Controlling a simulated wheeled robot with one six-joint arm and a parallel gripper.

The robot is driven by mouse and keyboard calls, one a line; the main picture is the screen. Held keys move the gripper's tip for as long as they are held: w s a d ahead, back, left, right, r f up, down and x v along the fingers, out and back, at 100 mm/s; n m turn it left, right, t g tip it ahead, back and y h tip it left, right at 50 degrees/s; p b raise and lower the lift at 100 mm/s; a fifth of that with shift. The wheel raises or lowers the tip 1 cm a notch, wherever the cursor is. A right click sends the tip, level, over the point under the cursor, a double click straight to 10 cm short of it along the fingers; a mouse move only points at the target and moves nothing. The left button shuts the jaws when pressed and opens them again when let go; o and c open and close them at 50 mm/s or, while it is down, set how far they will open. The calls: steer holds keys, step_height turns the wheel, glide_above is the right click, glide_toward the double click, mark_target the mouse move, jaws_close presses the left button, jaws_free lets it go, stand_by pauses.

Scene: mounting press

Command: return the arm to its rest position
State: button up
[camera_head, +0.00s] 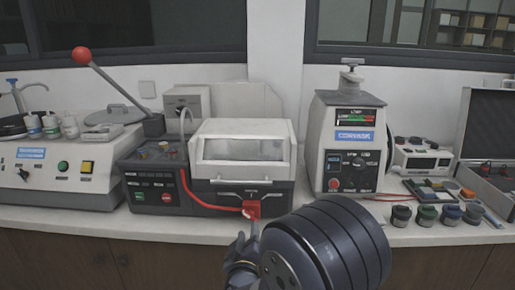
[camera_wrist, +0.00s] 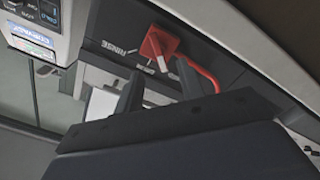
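My arm reaches in from the bottom of the head view, its large dark round link in front. My gripper (camera_wrist: 158,74) shows in the wrist view as two dark fingers set apart, with nothing seen held between them. In the head view the end of my arm is just below and in front of the red block (camera_head: 251,209) on the front of the mounting press (camera_head: 242,155). The same red block (camera_wrist: 158,44), with a pale lever on it, lies beyond the fingertips in the wrist view. I cannot tell the exact gap. The press's lid is down.
A red hose (camera_head: 190,190) runs along the press front to the block. A polishing machine (camera_head: 60,165) stands left. A grey CONVASK unit (camera_head: 348,145) stands right, with several small jars (camera_head: 425,215) and an open case (camera_head: 490,135) further right. The bench's front edge is close.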

mark_target(250, 218)
steer(key=w, duration=0.6)
steer(key=shift+w+d, duration=0.1)
steer(key=shift+d, duration=0.05)
